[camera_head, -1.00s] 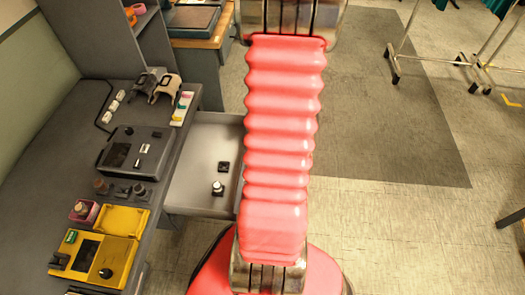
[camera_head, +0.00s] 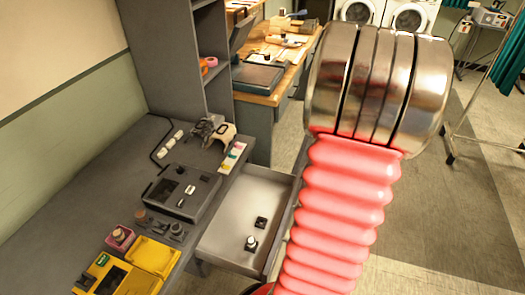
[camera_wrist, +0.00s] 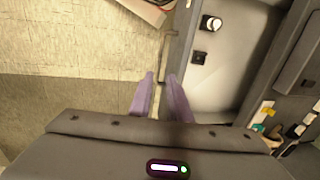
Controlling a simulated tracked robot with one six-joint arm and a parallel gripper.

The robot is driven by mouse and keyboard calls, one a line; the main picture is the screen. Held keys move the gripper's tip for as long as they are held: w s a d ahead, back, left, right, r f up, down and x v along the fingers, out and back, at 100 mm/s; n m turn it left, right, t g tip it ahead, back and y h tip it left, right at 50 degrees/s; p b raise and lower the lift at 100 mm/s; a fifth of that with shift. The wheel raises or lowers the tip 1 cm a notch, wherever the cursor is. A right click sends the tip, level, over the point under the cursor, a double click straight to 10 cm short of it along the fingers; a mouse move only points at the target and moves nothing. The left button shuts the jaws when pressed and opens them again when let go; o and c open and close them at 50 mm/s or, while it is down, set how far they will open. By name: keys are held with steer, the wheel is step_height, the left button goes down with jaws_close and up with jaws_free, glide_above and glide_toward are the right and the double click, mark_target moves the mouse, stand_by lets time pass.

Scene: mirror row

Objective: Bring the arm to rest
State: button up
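My arm stands on the right side of the head view, its red ribbed sleeve topped by a large metal joint. My gripper is outside the head view. In the wrist view my gripper (camera_wrist: 160,77) shows two purple fingers with a narrow gap and nothing between them. The fingers point at the floor beside the edge of an open grey drawer (camera_head: 222,238). The drawer also shows in the wrist view (camera_wrist: 228,75). In it lie a small white-topped black knob (camera_head: 251,243) and a small black square piece (camera_head: 261,223), both apart from my gripper.
The grey bench (camera_head: 60,205) left of the drawer holds a dark device (camera_head: 180,192), a yellow device (camera_head: 118,272) and a white-and-tan item (camera_head: 222,139). A wooden table (camera_head: 290,60) stands behind. A wheeled rack (camera_head: 455,125) stands at right, with bare floor before it.

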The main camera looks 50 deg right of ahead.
stand_by(0.3)
steer(key=w+a+r+n+t, duration=0.1)
steer(key=w+a+r+n, duration=0.1)
steer(key=a+r+n, duration=0.2)
steer(key=w+a+r+n+t, duration=0.1)
steer(key=w+a+r+n, duration=0.2)
steer(key=a+r, duration=0.7)
steer(key=w+a+r+n+t+h, duration=0.1)
steer(key=w+a+r+n, duration=0.2)
steer(key=a, duration=1.8)
step_height(320, 180, up, 5)
steer(key=n, duration=0.3)
steer(key=shift+a+t, duration=0.2)
steer(key=shift+t, duration=0.1)
